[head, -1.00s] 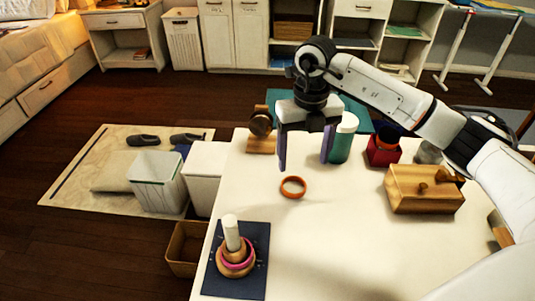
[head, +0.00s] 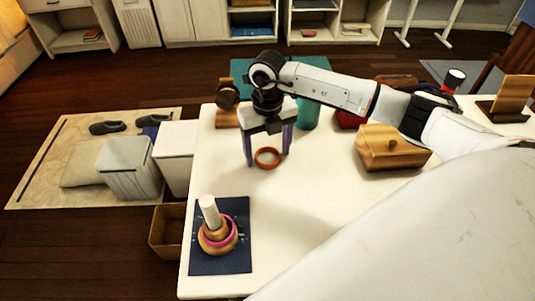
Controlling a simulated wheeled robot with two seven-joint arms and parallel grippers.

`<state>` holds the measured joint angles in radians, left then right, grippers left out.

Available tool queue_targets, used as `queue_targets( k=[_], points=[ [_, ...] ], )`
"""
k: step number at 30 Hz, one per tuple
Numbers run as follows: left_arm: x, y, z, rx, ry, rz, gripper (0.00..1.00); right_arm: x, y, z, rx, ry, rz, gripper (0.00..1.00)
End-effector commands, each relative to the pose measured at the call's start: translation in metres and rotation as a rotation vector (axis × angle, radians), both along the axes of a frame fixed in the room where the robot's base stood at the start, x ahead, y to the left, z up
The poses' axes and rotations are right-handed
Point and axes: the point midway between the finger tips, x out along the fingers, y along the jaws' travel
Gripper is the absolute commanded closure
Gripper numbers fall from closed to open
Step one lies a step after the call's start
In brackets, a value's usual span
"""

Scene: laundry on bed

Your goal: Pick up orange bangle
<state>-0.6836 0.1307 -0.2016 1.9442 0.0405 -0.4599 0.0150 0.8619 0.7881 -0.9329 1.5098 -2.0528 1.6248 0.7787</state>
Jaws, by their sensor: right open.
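The orange bangle (head: 267,158) lies flat on the white table (head: 290,205). My right gripper (head: 267,160) is open, pointing down, with its two dark fingers on either side of the bangle. The fingertips are close to the table height of the bangle; I cannot tell whether they touch it. Nothing is held. My left gripper is not in view.
A peg stand (head: 210,213) with wooden and pink rings sits on a dark mat (head: 236,262) at the front left. A wooden box (head: 393,148) is right of the gripper. A teal container (head: 308,113) stands just behind it. The table's front middle is clear.

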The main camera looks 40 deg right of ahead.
Motion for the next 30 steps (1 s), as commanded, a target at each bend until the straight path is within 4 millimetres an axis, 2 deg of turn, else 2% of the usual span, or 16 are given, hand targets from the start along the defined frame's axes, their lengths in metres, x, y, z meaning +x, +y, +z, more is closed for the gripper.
queue_targets(
  k=[7,12,15,23,26,30],
  points=[
    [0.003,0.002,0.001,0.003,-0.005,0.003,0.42,0.000,0.000,-0.001,0.000,-0.001,0.000,0.30],
    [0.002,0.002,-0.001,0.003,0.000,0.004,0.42,0.000,0.000,-0.001,0.000,-0.001,0.000,0.59],
    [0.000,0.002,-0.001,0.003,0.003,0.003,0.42,0.000,0.000,-0.001,0.000,-0.001,0.000,0.72],
    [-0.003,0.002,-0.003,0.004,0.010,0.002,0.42,0.001,0.000,0.002,0.001,-0.002,0.000,0.72],
    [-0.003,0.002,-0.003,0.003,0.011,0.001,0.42,0.002,0.000,0.014,0.000,-0.005,0.000,0.72],
    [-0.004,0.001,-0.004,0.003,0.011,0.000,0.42,0.002,0.000,0.042,0.000,-0.008,0.000,0.72]
  ],
)
